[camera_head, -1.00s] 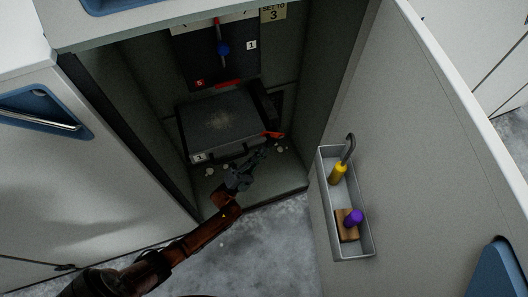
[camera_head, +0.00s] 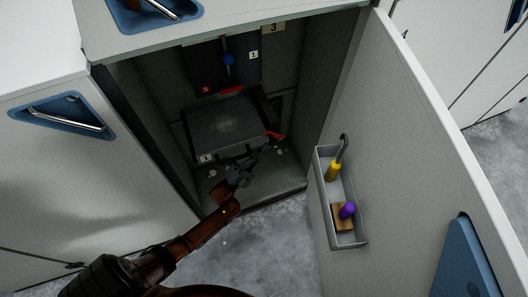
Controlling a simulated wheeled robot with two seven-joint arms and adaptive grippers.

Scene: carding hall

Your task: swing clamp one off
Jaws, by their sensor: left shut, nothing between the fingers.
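A dark grey box-like unit (camera_head: 226,124) with a dusty pale patch on top sits inside the open cabinet. A small orange-red lever (camera_head: 275,135) sticks out at its right front corner, and a red bar (camera_head: 231,91) lies along its back edge. Which of these is clamp one I cannot tell. A small "1" label (camera_head: 253,55) is on the dark back panel, beside a blue knob (camera_head: 229,60) on a rod. My left gripper (camera_head: 261,154) is shut and empty, in front of the unit's right front edge, close below the orange-red lever. Contact cannot be judged. My right gripper is not in view.
The open door (camera_head: 410,150) stands to the right. It carries a grey tray (camera_head: 348,243) with a yellow-handled hook (camera_head: 333,171) and a purple-knobbed brown brush-like block (camera_head: 343,217). Pale tufts lie on the cabinet floor. The cabinet side wall (camera_head: 318,80) bounds the right.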

